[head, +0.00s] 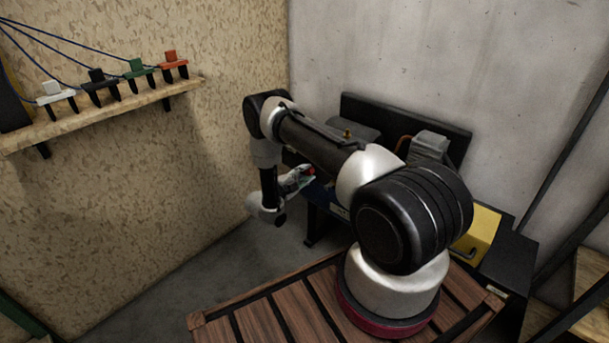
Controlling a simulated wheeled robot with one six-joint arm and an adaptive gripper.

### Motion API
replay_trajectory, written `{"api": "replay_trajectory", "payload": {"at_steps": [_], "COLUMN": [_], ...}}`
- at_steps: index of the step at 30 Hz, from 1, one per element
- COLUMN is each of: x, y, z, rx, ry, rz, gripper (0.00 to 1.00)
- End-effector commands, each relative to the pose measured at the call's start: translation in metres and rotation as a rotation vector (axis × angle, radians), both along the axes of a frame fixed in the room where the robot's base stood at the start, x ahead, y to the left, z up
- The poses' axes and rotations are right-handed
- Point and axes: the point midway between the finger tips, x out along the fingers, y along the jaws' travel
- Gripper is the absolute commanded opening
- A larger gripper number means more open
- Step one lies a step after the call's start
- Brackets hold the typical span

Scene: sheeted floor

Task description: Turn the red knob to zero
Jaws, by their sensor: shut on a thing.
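The red knob (311,171) shows only as a small red patch at the fingertips, just above the blue panel of a dark bench. My gripper (303,177) is partly in view left of the panel, pointing right, and is shut on the knob. The fingers are small here and cover most of the knob. Its pointer and any scale, including the zero mark, cannot be made out.
My arm hides much of the dark bench, which has a yellow panel (482,230) at right and a grey block (430,146) at the back. A wooden shelf (110,112) at left holds white, black, green and red pieces. Grey floor (215,272) is clear at lower left.

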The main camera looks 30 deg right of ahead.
Motion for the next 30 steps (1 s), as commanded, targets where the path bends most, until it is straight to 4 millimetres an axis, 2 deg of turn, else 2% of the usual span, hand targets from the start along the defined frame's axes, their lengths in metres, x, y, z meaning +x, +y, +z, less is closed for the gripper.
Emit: {"api": "replay_trajectory", "payload": {"at_steps": [1,4,13,16,20,30], "x": [0.001,0.0,0.0,-0.002,-0.008,-0.033], "y": [0.001,0.001,0.001,0.006,0.026,0.094], "z": [-0.001,-0.001,0.0,0.0,0.0,-0.001], "rx": [0.001,0.002,0.0,0.001,0.0,0.0], "ry": [0.002,0.001,0.0,0.0,0.0,0.0], "rz": [0.004,0.004,0.001,0.002,0.005,0.005], "gripper": [0.36,0.54,0.54,0.54,0.54,0.54]}}
